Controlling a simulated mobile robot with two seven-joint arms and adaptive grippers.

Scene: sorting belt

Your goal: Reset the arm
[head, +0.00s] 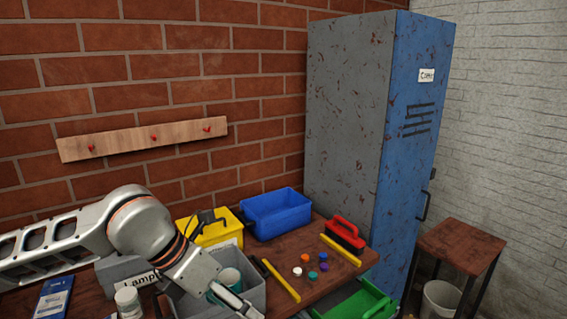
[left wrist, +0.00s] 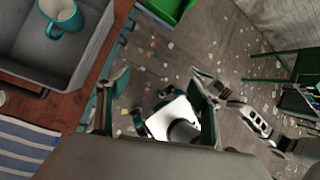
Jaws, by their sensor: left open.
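My left arm comes in from the left in the head view, with its left gripper (head: 238,302) low at the bottom edge, in front of the grey bin (head: 250,290). In the left wrist view the left gripper (left wrist: 160,88) has its two fingers wide apart, with nothing between them but floor and part of my base farther below. The grey bin (left wrist: 72,78) shows at the upper left there, holding a teal mug (left wrist: 62,18).
The wooden table bears a yellow bin (head: 222,232), a blue bin (head: 276,215), a red-handled brush (head: 345,234), yellow-edged tools and several coloured caps. A green crate (head: 360,303) is at the table's front right. A tall locker (head: 347,110) and small side table (head: 461,243) stand right.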

